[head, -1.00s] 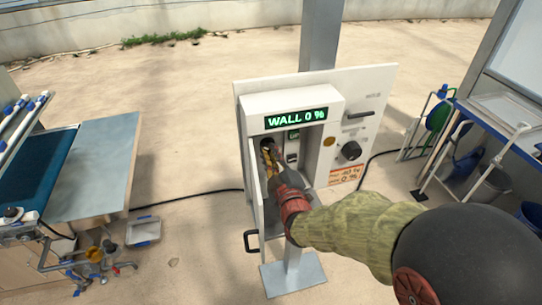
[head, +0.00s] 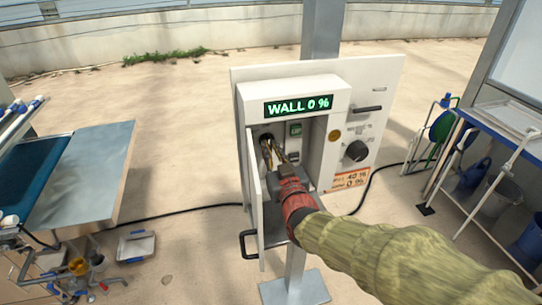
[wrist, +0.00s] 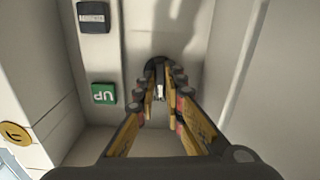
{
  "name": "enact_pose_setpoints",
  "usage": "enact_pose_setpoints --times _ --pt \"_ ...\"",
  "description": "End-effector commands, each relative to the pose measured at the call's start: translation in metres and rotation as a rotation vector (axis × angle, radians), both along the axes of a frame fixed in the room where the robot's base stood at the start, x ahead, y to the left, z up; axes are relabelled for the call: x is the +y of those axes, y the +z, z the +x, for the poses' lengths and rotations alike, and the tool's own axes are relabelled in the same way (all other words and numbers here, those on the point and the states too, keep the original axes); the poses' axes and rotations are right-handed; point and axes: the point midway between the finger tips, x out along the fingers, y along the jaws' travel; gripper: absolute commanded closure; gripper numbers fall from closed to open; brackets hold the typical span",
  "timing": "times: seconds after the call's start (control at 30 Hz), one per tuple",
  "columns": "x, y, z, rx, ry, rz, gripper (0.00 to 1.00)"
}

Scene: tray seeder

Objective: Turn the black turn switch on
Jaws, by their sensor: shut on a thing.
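The black turn switch (head: 266,138) is at the upper left of the back wall inside the open recess of the white control box (head: 243,94). My gripper (head: 270,155) reaches into the recess, its yellow fingers shut on the switch. In the wrist view, my gripper (wrist: 160,92) has its fingertips on both sides of the black turn switch (wrist: 158,66), with a pale strip between them. The fingers hide much of the switch, and I cannot read its position for sure.
A green UP button (wrist: 104,94) and a dark rocker (wrist: 93,17) are beside the switch. The open door (head: 256,195) stands close left of my gripper. A black knob (head: 355,151) is on the outer panel. The display (head: 298,106) reads WALL 0 %.

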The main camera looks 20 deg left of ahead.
Motion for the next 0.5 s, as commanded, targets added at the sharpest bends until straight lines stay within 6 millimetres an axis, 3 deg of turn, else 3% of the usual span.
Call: enact_pose_setpoints --times 0.5 --pt "-0.0001 -0.0013 -0.0001 0.06 0.0 0.092 1.0"
